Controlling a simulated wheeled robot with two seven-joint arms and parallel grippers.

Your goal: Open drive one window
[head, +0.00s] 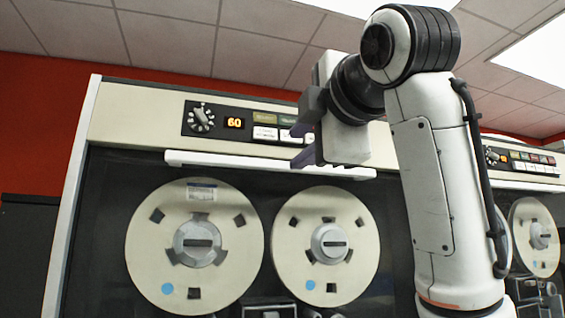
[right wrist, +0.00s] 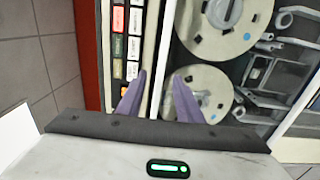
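The tape drive's white handle bar (head: 220,160) runs along the top of the dark window (head: 110,200), just below the control panel. Two cream tape reels, one on the left (head: 240,235) and one on the right (head: 295,240), show in the window area. My right gripper (head: 298,146) is open, in front of the panel's lower edge near the right part of the bar. In the right wrist view, its two purple fingers (right wrist: 158,98) are spread apart with the white bar (right wrist: 165,50) passing between them in the picture. I cannot tell whether they touch it. My left gripper is not in view.
The control panel (head: 150,112) above the bar has a knob (head: 200,117), an orange "60" display (head: 235,123) and several buttons. A second drive (head: 535,215) stands at the right, behind my right arm. A red wall (head: 40,130) is at the left.

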